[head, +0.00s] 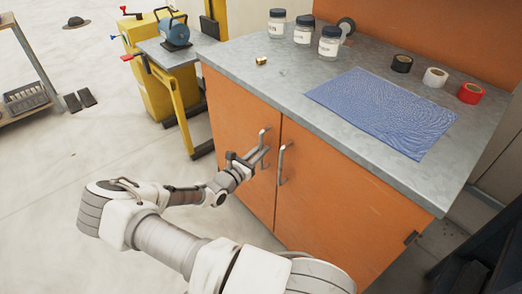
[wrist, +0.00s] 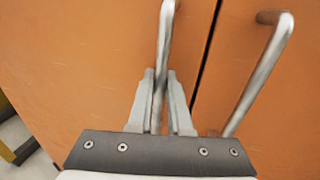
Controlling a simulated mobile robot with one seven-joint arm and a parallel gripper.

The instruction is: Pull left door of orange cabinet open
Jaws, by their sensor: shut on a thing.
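The orange cabinet has a left door (head: 237,140) and a right door (head: 325,190), each with a vertical metal bar handle. The left door's handle (head: 264,143) is gripped by my gripper (head: 256,160). In the wrist view, the two fingers of my gripper (wrist: 160,100) sit on either side of the left handle (wrist: 165,45), closed on its lower part. The right handle (wrist: 262,75) stands apart to the right. A narrow dark gap runs between the doors, and the left door looks closed or nearly so.
The grey countertop (head: 290,85) holds several jars, tape rolls, a small brass piece (head: 261,61) and a blue cloth (head: 385,110). A yellow stand (head: 172,95) with a grey top is left of the cabinet. The floor (head: 60,190) in front and left is clear.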

